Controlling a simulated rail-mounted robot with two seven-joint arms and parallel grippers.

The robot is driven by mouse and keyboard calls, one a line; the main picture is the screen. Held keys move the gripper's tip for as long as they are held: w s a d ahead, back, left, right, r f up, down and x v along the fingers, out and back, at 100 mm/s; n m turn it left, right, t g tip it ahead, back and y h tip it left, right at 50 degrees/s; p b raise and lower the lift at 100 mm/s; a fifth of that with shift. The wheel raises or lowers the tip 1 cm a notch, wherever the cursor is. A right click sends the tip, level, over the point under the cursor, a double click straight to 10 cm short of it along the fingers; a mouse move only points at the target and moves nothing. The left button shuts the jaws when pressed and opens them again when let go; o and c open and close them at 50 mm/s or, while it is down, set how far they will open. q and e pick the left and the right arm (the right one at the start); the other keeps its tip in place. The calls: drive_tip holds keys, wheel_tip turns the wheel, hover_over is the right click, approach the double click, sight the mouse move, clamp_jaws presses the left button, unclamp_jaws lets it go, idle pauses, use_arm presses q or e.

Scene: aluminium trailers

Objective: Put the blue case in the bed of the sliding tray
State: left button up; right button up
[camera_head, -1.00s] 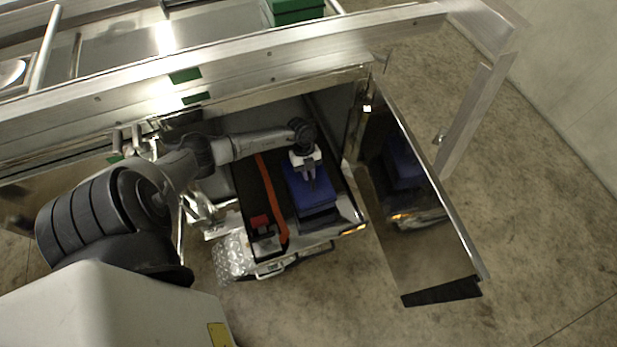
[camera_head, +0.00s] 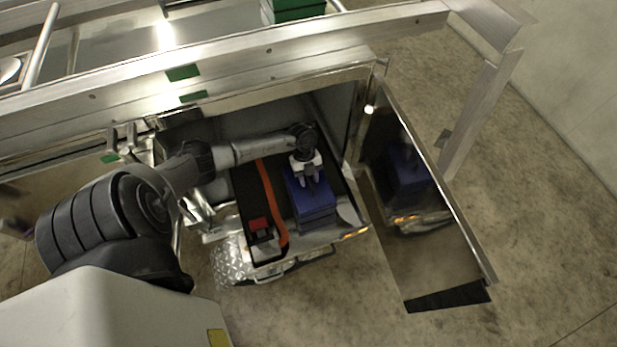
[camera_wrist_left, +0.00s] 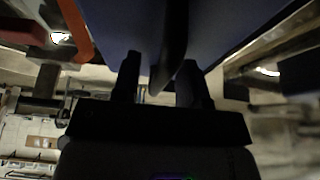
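The blue case (camera_head: 313,210) lies on the dark bed of the sliding tray (camera_head: 248,197), right of an orange strip. My left gripper (camera_head: 308,181) is over the case's back part. In the left wrist view, the case (camera_wrist_left: 225,25) fills the top, and its dark handle (camera_wrist_left: 173,45) stands between my left gripper's fingers (camera_wrist_left: 160,85). The fingers are spread, with a gap between the left finger and the handle. The case's underside is hidden. My right gripper is not in view.
The orange strip (camera_head: 271,200) and a small red object (camera_head: 259,224) are on the tray's left part. An open shiny door (camera_head: 425,215) stands right of the tray. The trailer's aluminium rail (camera_head: 230,75) runs behind. A green box (camera_head: 295,10) is at the top.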

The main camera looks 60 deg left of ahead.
use_arm(q)
drive_tip(key=shift+a+r+p, duration=0.15)
drive_tip(key=shift+r+p, duration=0.5)
drive_tip(key=shift+p, duration=0.05)
drive_tip(key=a+b, duration=0.2)
drive_tip(key=a, duration=0.1)
drive_tip(key=w+a+b, duration=0.1)
drive_tip(key=a+b, duration=0.1)
drive_tip(key=a, duration=0.1)
drive_tip(key=a+f+b, duration=0.1)
drive_tip(key=a, duration=0.2)
drive_tip(key=shift+w+b, duration=0.15)
drive_tip(key=shift+b, duration=0.25)
drive_tip(key=w+a+b, duration=0.1)
drive_tip(key=a+b, duration=1)
drive_tip(key=shift+w+r, duration=0.25)
drive_tip(key=shift+r, duration=0.15)
drive_tip(key=shift+d, duration=0.1)
